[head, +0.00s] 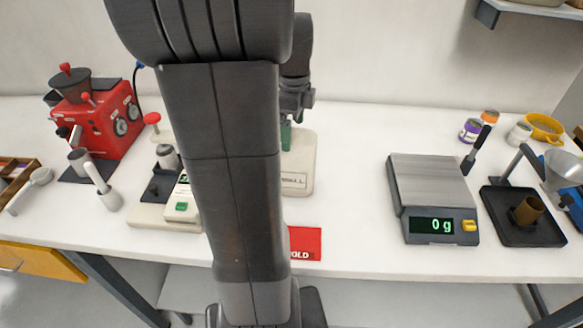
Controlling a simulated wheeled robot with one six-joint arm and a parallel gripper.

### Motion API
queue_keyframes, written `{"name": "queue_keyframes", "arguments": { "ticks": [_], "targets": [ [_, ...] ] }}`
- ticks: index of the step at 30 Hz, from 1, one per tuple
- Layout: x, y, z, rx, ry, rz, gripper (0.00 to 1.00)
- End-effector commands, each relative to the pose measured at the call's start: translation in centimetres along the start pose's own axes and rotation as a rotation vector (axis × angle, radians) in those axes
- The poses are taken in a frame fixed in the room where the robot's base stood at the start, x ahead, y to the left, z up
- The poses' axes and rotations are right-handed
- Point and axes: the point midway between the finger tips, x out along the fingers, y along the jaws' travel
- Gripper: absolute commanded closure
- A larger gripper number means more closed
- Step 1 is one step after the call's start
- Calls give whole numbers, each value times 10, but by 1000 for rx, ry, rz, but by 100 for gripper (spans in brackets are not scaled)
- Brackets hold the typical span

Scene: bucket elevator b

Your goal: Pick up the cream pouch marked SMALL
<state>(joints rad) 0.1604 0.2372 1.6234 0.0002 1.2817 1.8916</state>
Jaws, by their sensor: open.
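A cream, rounded flat item (302,160) lies on the white table just right of my dark arm. The end of its marking shows, reading about "ALL", which fits the pouch marked SMALL. Its left part is hidden behind my arm. My gripper (287,134) is beyond the arm link, over the far end of the cream pouch. Green parts, perhaps its fingertips, show there, partly covered by the arm. It is open, and I see nothing held in it. I cannot tell whether it touches the pouch.
A red card ending in "OLD" (305,243) lies at the table's front edge. A scale reading 0 g (425,180) stands right, beside a black tray (522,232). A red machine (98,120) and small tools stand left. The table between pouch and scale is clear.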

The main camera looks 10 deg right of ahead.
Motion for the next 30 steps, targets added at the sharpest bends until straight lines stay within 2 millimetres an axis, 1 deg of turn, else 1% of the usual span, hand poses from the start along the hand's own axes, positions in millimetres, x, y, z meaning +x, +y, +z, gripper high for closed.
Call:
{"name": "queue_keyframes", "arguments": {
  "ticks": [4, 9, 12, 15, 21, 26, 30],
  "targets": [
    [11, 0, -1, 0, 1, 3, 12],
    [38, -1, -3, -1, 2, 6, 12],
    [49, -1, -2, -1, 1, 2, 12],
    [54, -1, -2, -1, 1, 2, 12],
    [54, -1, -2, -1, 0, 0, 12],
    [54, -2, -2, -1, 0, 0, 43],
    [54, -2, -2, -1, 0, 0, 71]
  ]
}}
